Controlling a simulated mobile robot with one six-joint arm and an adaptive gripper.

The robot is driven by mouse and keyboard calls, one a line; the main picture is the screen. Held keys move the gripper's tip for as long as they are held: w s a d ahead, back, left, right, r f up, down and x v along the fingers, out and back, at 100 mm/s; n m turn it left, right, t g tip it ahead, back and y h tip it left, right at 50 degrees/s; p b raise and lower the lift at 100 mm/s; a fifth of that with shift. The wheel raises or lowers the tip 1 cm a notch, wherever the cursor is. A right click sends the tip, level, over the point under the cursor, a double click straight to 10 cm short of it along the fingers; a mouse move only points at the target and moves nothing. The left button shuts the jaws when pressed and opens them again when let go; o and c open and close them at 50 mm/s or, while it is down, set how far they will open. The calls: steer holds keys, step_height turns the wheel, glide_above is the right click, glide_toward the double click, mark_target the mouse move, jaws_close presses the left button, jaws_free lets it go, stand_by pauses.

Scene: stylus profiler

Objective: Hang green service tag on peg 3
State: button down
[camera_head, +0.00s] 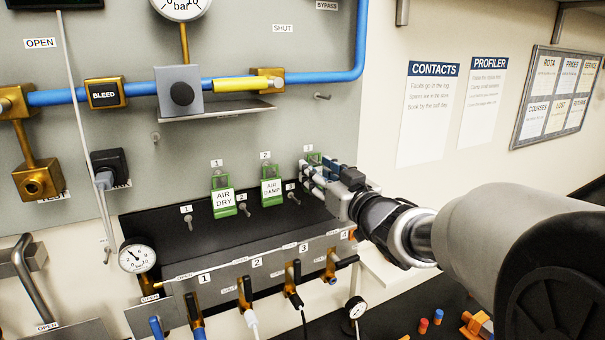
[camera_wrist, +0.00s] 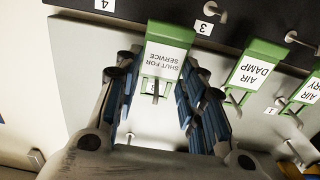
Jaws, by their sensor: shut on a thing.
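The green service tag (camera_wrist: 167,55), with a white face reading SHUT FOR SERVICE, sits between my gripper's (camera_wrist: 158,78) fingers in the wrist view, which is upside down. My gripper is shut on it. In the head view my gripper (camera_head: 312,172) is at the upper position labelled 3 and covers most of the tag. A peg end shows at the tag's top edge in the wrist view; I cannot tell whether the tag hangs on it. A lower peg by a label 3 (camera_head: 291,187) is bare, left of my gripper.
Green AIR DRY (camera_head: 223,198) and AIR DAMP (camera_head: 271,188) tags hang to the left. Bare lower pegs (camera_head: 189,222) stick out below them. Beneath is a valve manifold (camera_head: 230,275) with handles and gauges. A blue pipe (camera_head: 330,77) runs above.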

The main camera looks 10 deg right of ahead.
steer(key=shift+f+b, duration=0.4)
steer(key=shift+f, duration=0.1)
stand_by(0.3)
steer(key=c, duration=1)
jaws_free()
steer(key=shift+o, duration=0.2)
steer(key=shift+c, duration=0.4)
steer(key=v, duration=0.8)
steer(key=shift+p, duration=0.3)
steer(key=shift+r, duration=0.15)
step_height(320, 180, up, 10)
